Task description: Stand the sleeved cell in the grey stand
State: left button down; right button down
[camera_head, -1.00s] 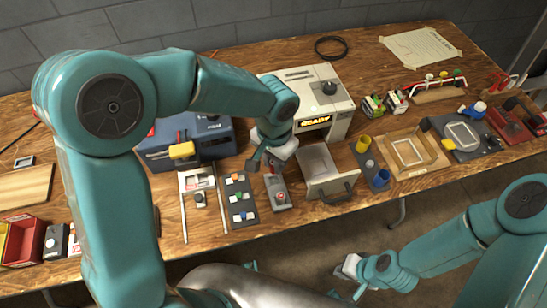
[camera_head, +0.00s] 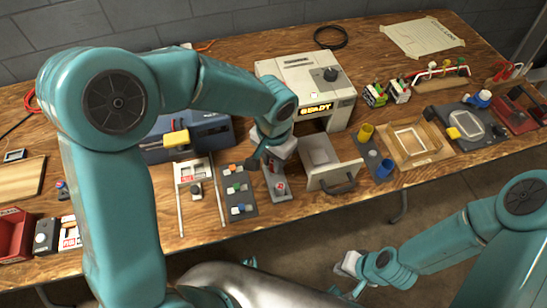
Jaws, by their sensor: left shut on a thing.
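My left gripper (camera_head: 266,158) reaches down from above at the middle of the bench, in front of the white machine. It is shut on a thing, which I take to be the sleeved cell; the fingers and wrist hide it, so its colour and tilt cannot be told. Just below the fingers is a narrow grey fixture with a red mark (camera_head: 280,186), which looks like the grey stand; its far end is partly hidden by the gripper. Whether the cell touches it cannot be told. My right gripper (camera_head: 347,268) hangs low at the right, off the bench, its jaws too small to read.
A dark strip of coloured blocks (camera_head: 240,208) lies left. A blue-grey box (camera_head: 212,143) stands behind. A wooden tray (camera_head: 432,152) and cups (camera_head: 367,131) are further right.

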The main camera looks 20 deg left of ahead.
pick_arm(q)
jog(key=shift+f+b, duration=0.9)
jog(key=shift+f, duration=0.15)
dwell(0.5)
jog(key=c, duration=0.9)
grip_release()
jog(key=shift+r, duration=0.1)
jog(key=shift+r+p, duration=2.7)
jog(key=shift+r, duration=0.8)
jog(key=shift+s, duration=0.1)
